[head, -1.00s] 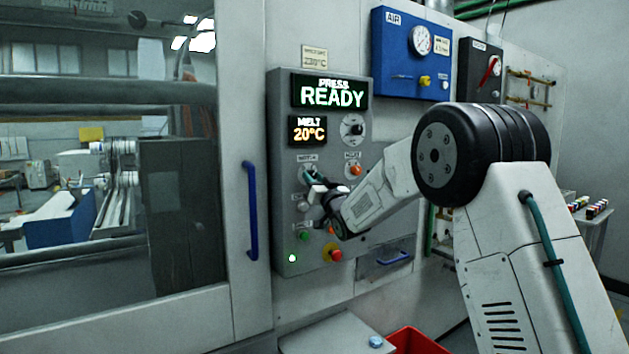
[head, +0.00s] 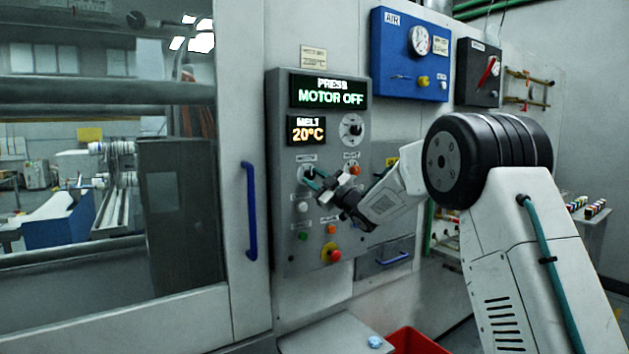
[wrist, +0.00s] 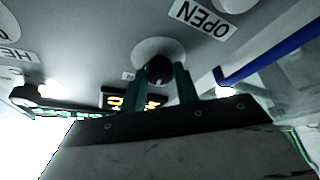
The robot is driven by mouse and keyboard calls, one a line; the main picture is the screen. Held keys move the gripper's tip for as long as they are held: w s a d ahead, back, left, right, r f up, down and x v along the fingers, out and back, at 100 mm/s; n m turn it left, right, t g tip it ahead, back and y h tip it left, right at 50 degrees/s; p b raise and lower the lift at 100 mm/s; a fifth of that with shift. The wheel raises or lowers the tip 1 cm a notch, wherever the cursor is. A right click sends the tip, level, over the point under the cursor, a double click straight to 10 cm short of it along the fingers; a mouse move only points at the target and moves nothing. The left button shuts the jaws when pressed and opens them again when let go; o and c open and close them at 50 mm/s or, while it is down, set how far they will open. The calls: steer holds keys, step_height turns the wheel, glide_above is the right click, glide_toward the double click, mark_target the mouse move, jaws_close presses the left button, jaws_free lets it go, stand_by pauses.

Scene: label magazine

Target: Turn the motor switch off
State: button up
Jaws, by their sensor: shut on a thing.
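The motor switch (head: 306,170) is a dark knob on a pale round plate, on the left of the grey control panel (head: 283,220). My gripper (head: 314,181) is at it, shut on the knob, with its green fingers on either side. In the wrist view the dark knob (wrist: 158,70) sits between the two fingers (wrist: 160,85). The fingers partly cover the knob in the head view, so its pointer is hard to read. The panel's display (head: 330,93) reads "PRESS MOTOR OFF".
Below are several buttons and a red emergency knob (head: 333,255). A blue door handle (head: 250,211) stands to the left. A red bin (head: 415,341) is low in front.

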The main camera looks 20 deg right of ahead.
steer(key=n+g, duration=0.1)
steer(key=n, duration=0.2)
steer(key=n+g+y, duration=0.1)
steer(key=n, duration=0.2)
steer(key=shift+d+r+g, duration=0.1)
steer(key=shift+d+g, duration=0.05)
steer(key=shift+g, duration=0.15)
steer(key=shift+n, duration=0.3)
steer(key=o, duration=1)
steer(key=shift+c, duration=0.2)
steer(key=v, duration=0.7)
steer(key=shift+s+d, duration=0.25)
